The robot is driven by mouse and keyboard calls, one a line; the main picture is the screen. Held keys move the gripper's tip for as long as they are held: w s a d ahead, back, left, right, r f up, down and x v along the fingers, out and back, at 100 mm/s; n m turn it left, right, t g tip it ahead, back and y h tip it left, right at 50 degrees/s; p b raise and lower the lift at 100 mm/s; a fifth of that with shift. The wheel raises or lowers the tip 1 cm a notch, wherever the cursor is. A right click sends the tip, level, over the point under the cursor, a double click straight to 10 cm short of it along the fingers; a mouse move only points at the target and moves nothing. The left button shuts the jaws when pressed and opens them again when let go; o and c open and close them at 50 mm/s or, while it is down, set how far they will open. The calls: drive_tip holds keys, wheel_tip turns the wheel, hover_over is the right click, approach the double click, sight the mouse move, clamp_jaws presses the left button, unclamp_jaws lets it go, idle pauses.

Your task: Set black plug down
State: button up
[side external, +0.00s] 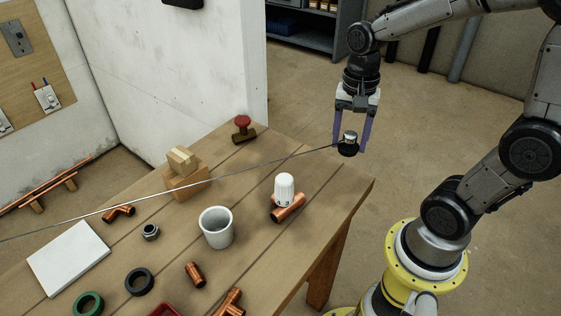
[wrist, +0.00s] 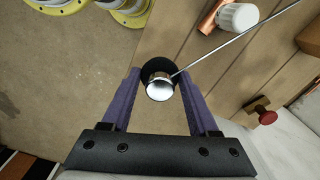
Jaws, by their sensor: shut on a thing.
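The black plug (side external: 347,150) has a dark round base and a shiny silver top. My gripper (side external: 349,146) has purple fingers and is shut on the plug, holding it in the air by the far right corner of the wooden table (side external: 340,185). In the wrist view the plug's silver top (wrist: 160,88) sits between the fingertips (wrist: 160,78), with the black base (wrist: 158,64) behind it. A thin grey line (side external: 240,166) runs from the plug to the left across the picture. The plug's height above the table level is unclear.
A white-capped copper valve (side external: 284,190), a grey cup (side external: 216,228), wooden blocks (side external: 184,175) and a red-knobbed valve (side external: 243,127) stand on the table. A white slab (side external: 68,259), copper fittings and rings lie further left. Bare wood shows near the right corner.

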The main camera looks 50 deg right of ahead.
drive_tip(key=w+f+n, duration=0.1)
drive_tip(key=w, duration=0.6)
hover_over(276, 162)
drive_tip(key=f, duration=1)
drive_tip(key=shift+s+f, duration=0.25)
drive_tip(key=shift+f, duration=0.05)
drive_tip(key=shift+w+f, duration=0.35)
drive_tip(key=shift+f, duration=1.5)
drive_tip(key=shift+f, duration=0.15)
drive_tip(key=o, duration=1.4)
drive_tip(key=shift+c, duration=0.2)
